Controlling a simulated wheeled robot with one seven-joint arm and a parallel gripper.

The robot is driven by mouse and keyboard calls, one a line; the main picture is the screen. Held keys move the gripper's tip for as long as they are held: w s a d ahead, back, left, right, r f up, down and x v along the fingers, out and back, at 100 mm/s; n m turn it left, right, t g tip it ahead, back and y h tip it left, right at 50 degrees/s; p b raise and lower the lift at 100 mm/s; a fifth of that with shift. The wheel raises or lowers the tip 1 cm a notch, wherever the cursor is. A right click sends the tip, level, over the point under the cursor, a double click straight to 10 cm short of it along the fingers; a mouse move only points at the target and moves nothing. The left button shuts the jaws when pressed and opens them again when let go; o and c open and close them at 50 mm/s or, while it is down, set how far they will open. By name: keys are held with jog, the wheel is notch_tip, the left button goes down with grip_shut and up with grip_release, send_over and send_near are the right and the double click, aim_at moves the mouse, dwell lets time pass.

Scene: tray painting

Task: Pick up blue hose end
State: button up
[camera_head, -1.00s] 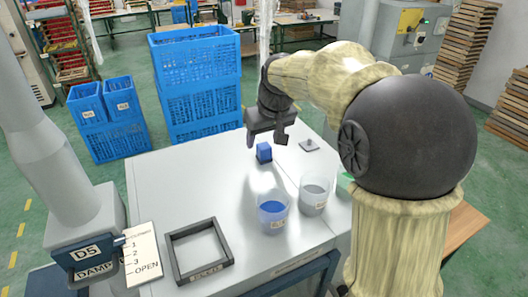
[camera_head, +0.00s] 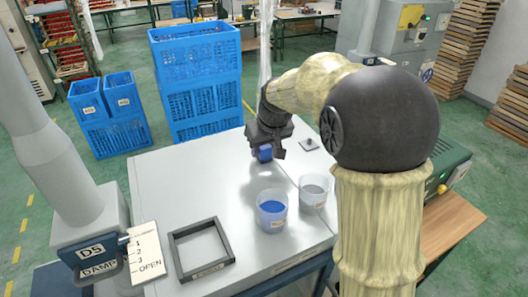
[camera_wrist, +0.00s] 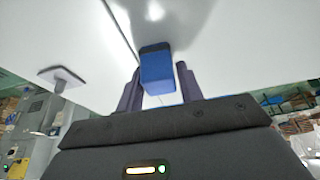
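A small blue block (camera_head: 264,153) on the white table is the only loose blue piece that could be the blue hose end; no hose shows on it. My gripper (camera_head: 268,149) is lowered over it, and its fingers hide part of it in the head view. In the wrist view the blue block (camera_wrist: 156,72), with a darker top, stands between the two fingertips of my gripper (camera_wrist: 158,85). The fingers are apart, one on each side, with thin gaps that are hard to judge. The block appears to rest on the table.
A cup with blue contents (camera_head: 272,222) and a greyish cup (camera_head: 313,205) stand nearer the front. A square dark frame (camera_head: 180,261) lies front left. A small grey plate with a knob (camera_head: 309,144) is right of my gripper. Stacked blue crates (camera_head: 200,100) stand behind the table.

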jog(key=c, duration=0.3)
jog(key=shift+d, duration=0.2)
jog(key=shift+c, duration=0.9)
jog(key=shift+a+r, duration=0.1)
jog(key=shift+a+r, duration=0.1)
jog(key=shift+r, duration=0.1)
notch_tip(320, 180, up, 10)
jog(key=shift+s+f+b, duration=0.1)
jog(key=shift+f+b, duration=0.15)
jog(key=shift+b, duration=0.75)
